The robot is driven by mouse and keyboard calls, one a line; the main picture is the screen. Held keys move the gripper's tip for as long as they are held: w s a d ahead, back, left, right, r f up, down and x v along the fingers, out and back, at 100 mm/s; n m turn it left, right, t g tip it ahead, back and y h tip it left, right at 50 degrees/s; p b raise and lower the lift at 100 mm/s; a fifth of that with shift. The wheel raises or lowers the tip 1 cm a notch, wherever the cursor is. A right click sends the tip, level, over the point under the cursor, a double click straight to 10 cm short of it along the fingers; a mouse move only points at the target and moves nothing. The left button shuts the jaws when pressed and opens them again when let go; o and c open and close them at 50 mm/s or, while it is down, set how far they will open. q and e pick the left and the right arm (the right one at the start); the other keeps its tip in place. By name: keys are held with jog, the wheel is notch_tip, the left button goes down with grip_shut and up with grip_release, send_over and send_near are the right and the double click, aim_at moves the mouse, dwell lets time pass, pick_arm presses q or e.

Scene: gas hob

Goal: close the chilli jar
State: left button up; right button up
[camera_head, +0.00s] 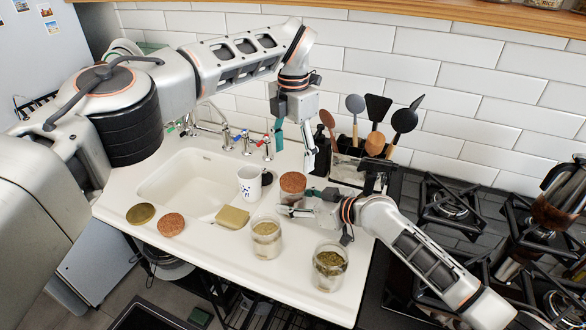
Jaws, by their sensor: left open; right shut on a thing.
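A small jar with a reddish-brown top (293,181) stands on the counter by the sink. I cannot tell whether that top is a lid or chilli inside. My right gripper (298,202) is shut on this jar from the right, low on its body. My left gripper (293,140) is open and empty above it, fingers pointing down. A brown cork-like lid (171,225) and an olive-gold lid (141,213) lie flat on the counter at the left front.
A glass jar with beige contents (265,239) and one with green herbs (329,268) stand in front. A white mug (250,183), a yellowish sponge (232,217) and a utensil holder (347,168) are near. The gas hob (450,210) is at right.

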pick_arm(q)
jog(key=shift+r, duration=2.05)
pick_arm(e)
jog(key=o, duration=1.7)
jog(key=v, duration=1.2)
